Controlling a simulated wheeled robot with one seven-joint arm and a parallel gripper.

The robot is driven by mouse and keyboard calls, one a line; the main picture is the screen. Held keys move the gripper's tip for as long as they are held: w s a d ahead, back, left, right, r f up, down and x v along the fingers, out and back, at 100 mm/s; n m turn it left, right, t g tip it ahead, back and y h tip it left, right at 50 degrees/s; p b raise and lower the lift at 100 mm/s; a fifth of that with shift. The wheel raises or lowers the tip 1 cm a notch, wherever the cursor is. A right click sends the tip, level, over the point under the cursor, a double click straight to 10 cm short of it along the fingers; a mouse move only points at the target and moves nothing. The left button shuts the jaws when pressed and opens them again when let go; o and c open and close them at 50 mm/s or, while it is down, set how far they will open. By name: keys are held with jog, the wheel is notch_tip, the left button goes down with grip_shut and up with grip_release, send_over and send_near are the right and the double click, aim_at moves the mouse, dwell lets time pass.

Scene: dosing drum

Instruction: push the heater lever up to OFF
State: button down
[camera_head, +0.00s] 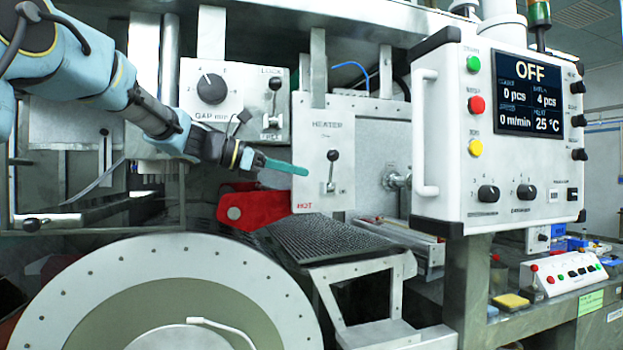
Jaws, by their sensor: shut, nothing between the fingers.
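The heater lever (332,170) has a black ball knob and a thin metal stem. It stands on a pale plate (312,140) marked HEATER, with its knob above its pivot. The small marks beside it are too blurred to read. My gripper (305,171) comes in from the left, its teal fingers shut and empty. In the picture the fingertips lie left of the lever stem, a little below knob height, with a gap between them. Their depth from the plate is hard to tell.
A dark ribbed surface (325,240) extends below the plate. A gap plate with a dial (211,89) and the LOCK/FREE lever (275,84) are upper left. The control box (500,150) stands right; its screen reads OFF.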

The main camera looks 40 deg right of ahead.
jog(key=shift+w+a+r+b, duration=0.1)
jog(key=shift+w+a+b, duration=0.05)
jog(key=shift+w+a, duration=0.4)
jog(key=shift+w+a+r+b, duration=0.2)
jog(key=shift+w+a, duration=0.1)
jog(key=shift+a, duration=0.5)
jog(key=shift+w+a+r+b, duration=0.1)
jog(key=shift+w+a+b, duration=0.05)
jog(key=shift+w+a, duration=0.4)
jog(key=shift+s+a, duration=0.1)
